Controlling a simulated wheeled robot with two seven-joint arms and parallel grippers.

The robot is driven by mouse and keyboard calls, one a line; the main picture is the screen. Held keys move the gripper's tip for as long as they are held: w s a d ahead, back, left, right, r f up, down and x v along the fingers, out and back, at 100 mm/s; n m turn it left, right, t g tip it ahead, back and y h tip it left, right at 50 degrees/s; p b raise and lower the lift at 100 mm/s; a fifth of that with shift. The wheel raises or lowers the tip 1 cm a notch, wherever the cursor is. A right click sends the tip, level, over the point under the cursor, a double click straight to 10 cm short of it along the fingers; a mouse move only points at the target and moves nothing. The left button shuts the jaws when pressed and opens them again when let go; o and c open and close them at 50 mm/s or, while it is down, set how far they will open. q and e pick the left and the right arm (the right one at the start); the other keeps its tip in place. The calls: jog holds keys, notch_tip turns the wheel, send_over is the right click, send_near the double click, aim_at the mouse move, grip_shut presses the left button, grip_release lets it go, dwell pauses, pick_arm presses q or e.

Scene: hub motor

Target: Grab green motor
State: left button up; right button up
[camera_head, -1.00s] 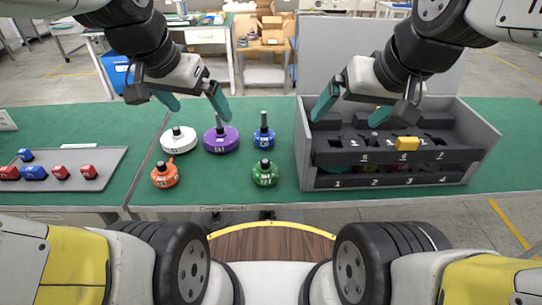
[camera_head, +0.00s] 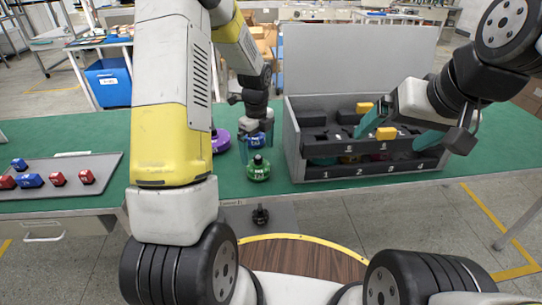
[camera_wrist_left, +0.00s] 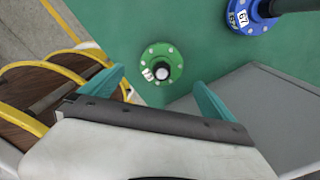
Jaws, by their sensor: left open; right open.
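The green motor (camera_head: 258,168) stands upright on the green table near its front edge. The left wrist view shows the green motor (camera_wrist_left: 162,65) from above, roughly between the two teal fingertips and beyond them. My left gripper (camera_wrist_left: 158,82) is open and empty, apart from the motor. In the head view it points down over the table by the blue motor (camera_head: 257,141), partly hidden by its own arm. My right gripper (camera_head: 396,133) is open and empty over the grey compartment box (camera_head: 292,150).
The purple motor (camera_head: 220,143) is partly hidden by my left arm. The blue motor also shows at the wrist view's upper right (camera_wrist_left: 250,14). The box wall stands close right of the green motor. Yellow pieces (camera_head: 385,133) sit in the box. A grey tray (camera_head: 105,165) holds red and blue parts.

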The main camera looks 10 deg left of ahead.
aim_at(258, 156)
pick_arm(q)
notch_tip(258, 156, down, 7)
jog(key=shift+w+f, duration=0.1)
jog(key=shift+w, duration=0.05)
jog(key=shift+c, duration=0.4)
jog(key=shift+a, duration=0.1)
jog(key=c, duration=2.1)
jog(key=shift+o, duration=0.2)
